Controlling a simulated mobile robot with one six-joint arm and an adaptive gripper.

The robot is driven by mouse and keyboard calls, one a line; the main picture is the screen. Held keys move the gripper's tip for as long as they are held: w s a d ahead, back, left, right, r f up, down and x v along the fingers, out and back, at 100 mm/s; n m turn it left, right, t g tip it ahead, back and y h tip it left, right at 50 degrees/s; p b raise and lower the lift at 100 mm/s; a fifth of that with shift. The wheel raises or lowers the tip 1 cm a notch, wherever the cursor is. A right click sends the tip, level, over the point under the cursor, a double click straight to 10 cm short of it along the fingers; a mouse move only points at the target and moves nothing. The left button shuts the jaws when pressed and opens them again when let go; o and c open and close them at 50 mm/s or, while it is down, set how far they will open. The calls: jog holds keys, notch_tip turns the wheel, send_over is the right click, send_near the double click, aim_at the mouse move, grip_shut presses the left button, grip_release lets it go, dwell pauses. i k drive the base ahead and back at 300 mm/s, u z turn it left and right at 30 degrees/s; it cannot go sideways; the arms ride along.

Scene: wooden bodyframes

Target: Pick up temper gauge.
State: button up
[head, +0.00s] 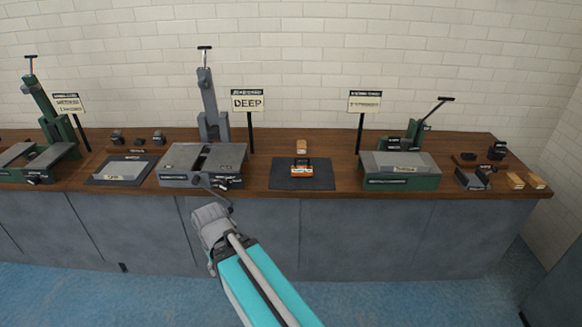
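A small orange and black device (301,170) with a handle-like frame sits on a dark mat (321,181) in the middle of the bench. It may be the temper gauge, but its label is too small to read. My gripper (222,191) is at the front edge of the bench, left of the mat and in front of the grey machine. It is apart from the orange device. Its fingers are small and dark against the machine, so I cannot tell whether they are open or shut.
The wooden bench (340,150) carries a grey machine (195,178), a green machine (400,182) and another green machine (50,150). A wooden block (301,147) lies behind the mat. The floor in front is clear.

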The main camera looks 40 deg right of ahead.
aim_at(296, 171)
jog(key=z, duration=0.4)
jog(key=i, duration=0.85)
jog(key=z, duration=0.8)
